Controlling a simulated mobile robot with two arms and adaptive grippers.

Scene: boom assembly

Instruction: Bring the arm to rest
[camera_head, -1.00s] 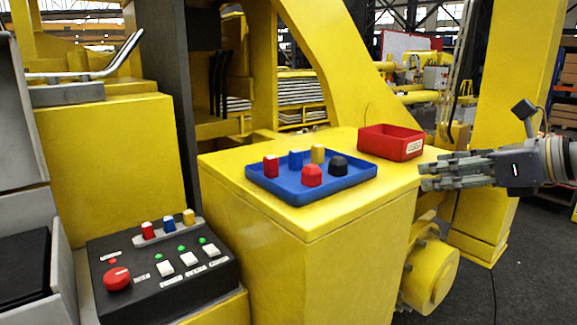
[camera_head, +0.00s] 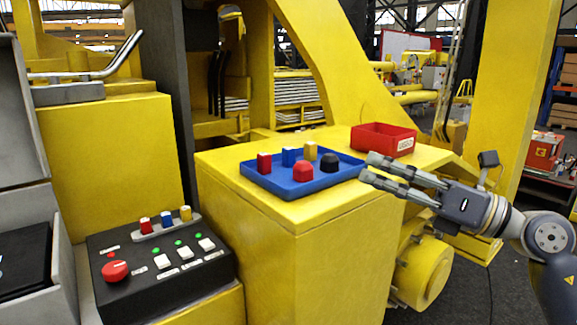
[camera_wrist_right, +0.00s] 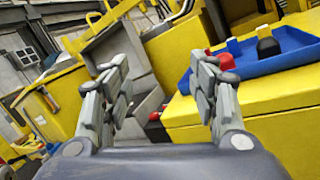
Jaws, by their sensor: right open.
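My right gripper (camera_head: 366,168) is open and empty in the head view, just right of the blue tray (camera_head: 262,183), with its fingers pointing left. In the right wrist view its two fingers (camera_wrist_right: 160,85) stand apart with nothing between them. The right arm comes in from the lower right. The tray lies on a yellow pedestal (camera_head: 330,250) and holds a red block (camera_head: 264,163), a blue block (camera_head: 289,157), a yellow block (camera_head: 311,151), a red knob (camera_head: 303,171) and a black knob (camera_head: 329,162). My left gripper is not in view.
A red bin (camera_head: 383,139) stands behind the tray on the pedestal. A black control box (camera_head: 150,285) with a red knob, white switches and coloured caps sits at lower left. A yellow cylinder (camera_head: 424,272) juts out below the pedestal's right side. Dark floor lies open at lower right.

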